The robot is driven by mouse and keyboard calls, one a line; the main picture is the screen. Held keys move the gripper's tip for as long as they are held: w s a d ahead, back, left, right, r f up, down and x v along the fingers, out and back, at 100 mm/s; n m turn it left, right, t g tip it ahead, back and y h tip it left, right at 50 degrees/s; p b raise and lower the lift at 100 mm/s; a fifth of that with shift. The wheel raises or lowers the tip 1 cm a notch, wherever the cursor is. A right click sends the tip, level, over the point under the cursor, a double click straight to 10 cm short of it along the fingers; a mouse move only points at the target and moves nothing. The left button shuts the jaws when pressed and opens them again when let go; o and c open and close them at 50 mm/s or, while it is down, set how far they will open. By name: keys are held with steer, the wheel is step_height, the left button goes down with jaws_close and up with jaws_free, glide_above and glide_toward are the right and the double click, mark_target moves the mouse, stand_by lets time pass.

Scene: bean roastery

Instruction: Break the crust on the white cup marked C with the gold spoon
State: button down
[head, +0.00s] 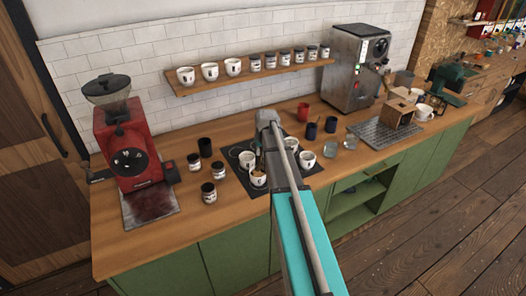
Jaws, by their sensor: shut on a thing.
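Several white cups stand on a dark mat (232,156) in the middle of the counter. One white cup (258,179) with brown content is at the mat's front, just below my gripper (261,165). Others are a cup to the left (247,159), a cup to the right (307,160) and a cup behind (291,144). The cup marks are too small to read, so I cannot tell which is C. My gripper is shut on the gold spoon, over the mat's front left. The spoon is too small and hidden to make out clearly, and I cannot tell whether it touches the coffee.
A red grinder (126,148) stands at the left, with several labelled jars (209,192) between it and the mat. A wall shelf (210,85) holds cups and jars.

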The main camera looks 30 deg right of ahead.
steer(key=shift+r, duration=0.1)
step_height(320, 180, up, 5)
steer(key=p, duration=0.5)
stand_by(0.6)
